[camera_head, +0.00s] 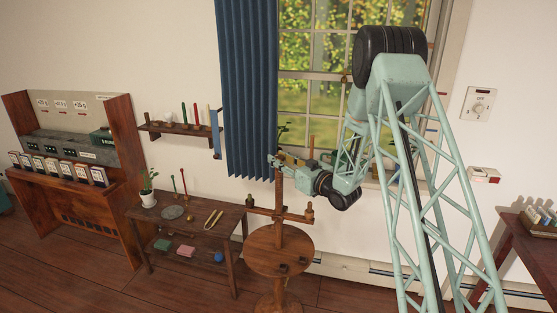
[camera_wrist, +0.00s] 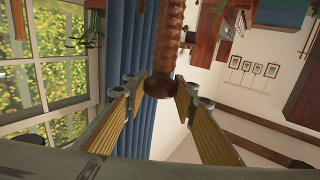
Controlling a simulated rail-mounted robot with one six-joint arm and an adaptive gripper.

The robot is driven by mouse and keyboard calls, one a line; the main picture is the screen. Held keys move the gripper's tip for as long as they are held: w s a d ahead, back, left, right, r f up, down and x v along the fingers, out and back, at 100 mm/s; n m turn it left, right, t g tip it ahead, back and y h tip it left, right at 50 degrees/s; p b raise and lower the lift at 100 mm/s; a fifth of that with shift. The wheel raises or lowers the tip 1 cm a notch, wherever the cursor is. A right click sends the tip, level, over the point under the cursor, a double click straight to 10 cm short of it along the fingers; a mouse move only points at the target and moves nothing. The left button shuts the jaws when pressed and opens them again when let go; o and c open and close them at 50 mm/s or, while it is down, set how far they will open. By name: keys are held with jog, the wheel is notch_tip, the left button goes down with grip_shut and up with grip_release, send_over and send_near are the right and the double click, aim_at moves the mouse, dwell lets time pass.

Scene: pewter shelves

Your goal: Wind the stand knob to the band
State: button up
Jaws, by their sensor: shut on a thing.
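A wooden stand has a round top (camera_head: 262,262), an upright post (camera_head: 279,195) and a crossbar with small fittings at its ends. My gripper (camera_head: 275,160) is at the upper end of the post, where the knob is too small to make out in the head view. In the wrist view a brown ribbed wooden shaft (camera_wrist: 168,40) ends in a rounded knob (camera_wrist: 158,86). My gripper's (camera_wrist: 160,93) two ribbed yellowish fingers are shut on this knob, one on each side. I cannot make out a band on the shaft in either view.
A side table (camera_head: 140,213) with a potted plant, tongs and small items stands left of the stand. A blue curtain (camera_head: 248,80) and window are behind. A wall shelf (camera_head: 175,128) holds coloured sticks. A wooden cabinet (camera_head: 120,150) stands at far left, another table (camera_head: 530,245) at right.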

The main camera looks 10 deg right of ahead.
jog(key=shift+a+f+m+t+h+b, duration=0.1)
jog(key=shift+m+t+h+b, duration=0.4)
jog(key=shift+m+h+b, duration=0.55)
jog(key=shift+h+b, duration=0.75)
jog(key=shift+b, duration=0.1)
jog(key=m+t+h+b, duration=0.1)
jog(key=m+h+b, duration=0.2)
jog(key=h, duration=0.1)
jog(key=shift+m+h+b, duration=1)
jog(key=shift+m+h, duration=0.15)
jog(key=shift+h, duration=0.75)
jog(key=shift+m+g+h, duration=0.4)
jog(key=shift+m+h, duration=0.8)
jog(key=shift+h, duration=0.6)
jog(key=shift+r+m+g+h, duration=0.2)
jog(key=shift+m+g+h, duration=0.85)
jog(key=shift+h, duration=0.65)
jog(key=shift+m+g+h+p, duration=1.4)
jog(key=shift+m+h, duration=0.35)
jog(key=shift+h, duration=0.15)
jog(key=shift+d+m+g+h+p, duration=0.1)
jog(key=shift+m+g+h+p, duration=0.95)
jog(key=shift+g, duration=0.45)
jog(key=shift+d+m+g+h+p, duration=0.1)
jog(key=shift+m+g+h+p, duration=0.7)
jog(key=shift+m+g, duration=0.5)
jog(key=shift+f+m+g, duration=0.1)
jog(key=shift+m+g, duration=0.15)
jog(key=shift+g, duration=0.5)
